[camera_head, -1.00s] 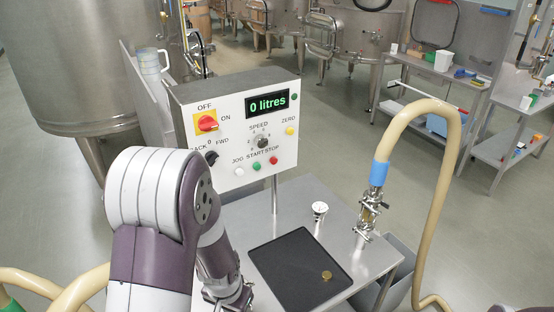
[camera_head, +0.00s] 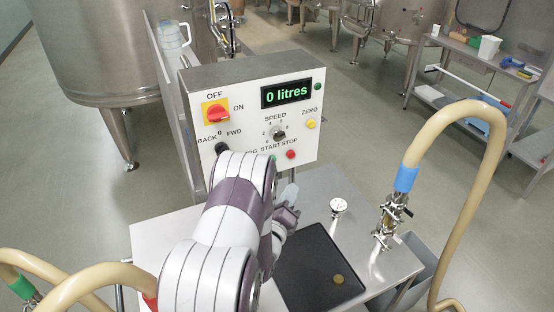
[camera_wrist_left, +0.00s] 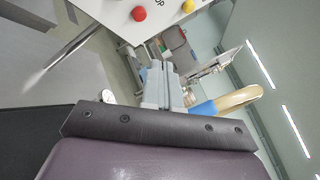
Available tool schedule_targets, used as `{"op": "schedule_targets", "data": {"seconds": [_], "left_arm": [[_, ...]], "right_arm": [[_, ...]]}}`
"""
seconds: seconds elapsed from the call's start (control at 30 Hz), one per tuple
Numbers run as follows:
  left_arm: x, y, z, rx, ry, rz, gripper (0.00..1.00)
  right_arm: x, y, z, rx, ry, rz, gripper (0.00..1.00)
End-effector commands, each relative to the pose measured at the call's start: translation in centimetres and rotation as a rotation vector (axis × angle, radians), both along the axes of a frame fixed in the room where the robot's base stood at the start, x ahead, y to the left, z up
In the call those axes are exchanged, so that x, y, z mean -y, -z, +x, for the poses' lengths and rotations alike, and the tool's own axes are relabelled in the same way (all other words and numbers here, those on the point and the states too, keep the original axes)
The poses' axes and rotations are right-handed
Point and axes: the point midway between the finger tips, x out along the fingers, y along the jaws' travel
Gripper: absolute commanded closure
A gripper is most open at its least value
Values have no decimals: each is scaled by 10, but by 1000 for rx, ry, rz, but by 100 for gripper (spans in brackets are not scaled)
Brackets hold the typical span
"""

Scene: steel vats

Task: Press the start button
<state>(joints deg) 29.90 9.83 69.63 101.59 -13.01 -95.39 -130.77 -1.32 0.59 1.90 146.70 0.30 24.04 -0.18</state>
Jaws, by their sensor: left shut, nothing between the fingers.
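The control box (camera_head: 248,140) has a white face, and its display (camera_head: 287,94) reads "0 litres". The green start button (camera_head: 273,157) barely shows above my left arm, beside the red stop button (camera_head: 291,154). My left gripper (camera_head: 290,192) is shut and empty, in front of and below the panel's lower edge, apart from it. In the left wrist view, the shut fingers (camera_wrist_left: 163,75) point toward the area below the red stop button (camera_wrist_left: 138,13); the start button is out of that view. My arm hides the jog button. My right gripper is not in view.
A yellow zero button (camera_head: 311,124), a speed knob (camera_head: 279,134) and a red-yellow switch (camera_head: 217,113) are on the panel. Below, the steel table holds a black mat (camera_head: 318,270) with a brass disc, a small white gauge (camera_head: 338,206) and a hose fitting (camera_head: 391,213).

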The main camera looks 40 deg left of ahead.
Motion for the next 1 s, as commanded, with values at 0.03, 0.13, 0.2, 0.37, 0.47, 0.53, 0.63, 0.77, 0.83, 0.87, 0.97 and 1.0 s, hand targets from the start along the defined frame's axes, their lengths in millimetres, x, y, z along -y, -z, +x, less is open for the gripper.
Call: {"op": "schedule_targets", "data": {"seconds": [0.03,0.13,0.2,0.37,0.47,0.53,0.63,0.77,0.83,0.87,0.97,1.0], "left_arm": [[0,0,0,-4,-1,9,100],[0,0,0,-6,-1,12,100],[0,0,0,-6,-1,11,100],[-2,1,1,-6,-1,8,100],[-10,1,5,-6,-3,7,100],[-18,1,9,-6,-4,8,100],[-31,1,16,-7,-3,8,100],[-48,1,25,-7,-3,7,100],[-57,2,29,-6,-3,8,100],[-60,4,31,-7,-2,8,100],[-69,3,36,-6,-1,8,100],[-71,3,37,-6,-1,7,100]], "right_arm": [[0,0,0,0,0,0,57],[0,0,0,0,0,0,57],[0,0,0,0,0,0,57],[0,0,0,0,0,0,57],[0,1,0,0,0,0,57],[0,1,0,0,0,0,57],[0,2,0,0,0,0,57],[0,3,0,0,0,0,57],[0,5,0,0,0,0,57],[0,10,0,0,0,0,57],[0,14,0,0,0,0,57],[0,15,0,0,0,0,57]]}}
